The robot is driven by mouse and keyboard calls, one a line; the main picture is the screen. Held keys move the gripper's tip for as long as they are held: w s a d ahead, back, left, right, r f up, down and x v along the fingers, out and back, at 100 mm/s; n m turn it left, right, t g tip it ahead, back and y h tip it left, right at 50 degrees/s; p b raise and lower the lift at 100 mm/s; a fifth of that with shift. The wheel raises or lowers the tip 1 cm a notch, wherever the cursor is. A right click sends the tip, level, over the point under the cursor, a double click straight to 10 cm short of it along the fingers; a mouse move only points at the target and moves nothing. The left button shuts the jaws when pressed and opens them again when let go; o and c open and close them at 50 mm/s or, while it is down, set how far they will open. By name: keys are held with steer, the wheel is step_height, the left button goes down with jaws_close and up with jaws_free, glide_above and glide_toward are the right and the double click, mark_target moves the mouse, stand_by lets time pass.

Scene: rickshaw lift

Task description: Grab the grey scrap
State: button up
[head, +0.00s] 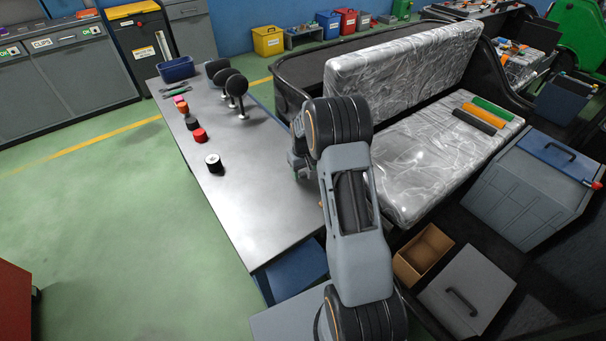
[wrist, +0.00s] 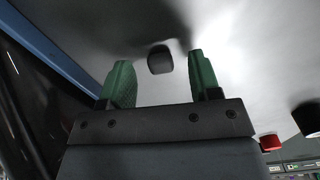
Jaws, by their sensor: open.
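A small dark grey block, which looks like the grey scrap (wrist: 160,60), lies on the metal table top in the wrist view. It sits beyond and between my two green fingertips, apart from both. My gripper (wrist: 160,85) is open, with nothing between its fingers. In the head view my gripper (head: 298,172) is low over the right side of the table, mostly hidden behind my arm. The grey scrap is not visible in the head view.
The table (head: 230,205) also holds a black-and-white cylinder (head: 214,163), a red piece (head: 200,135), several other small pieces, black knobbed parts (head: 237,85) and a blue bin (head: 176,69). A plastic-wrapped seat (head: 415,165) stands close on the right. The table's front is clear.

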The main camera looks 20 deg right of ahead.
steer(key=shift+f, duration=0.4)
steer(key=c, duration=1)
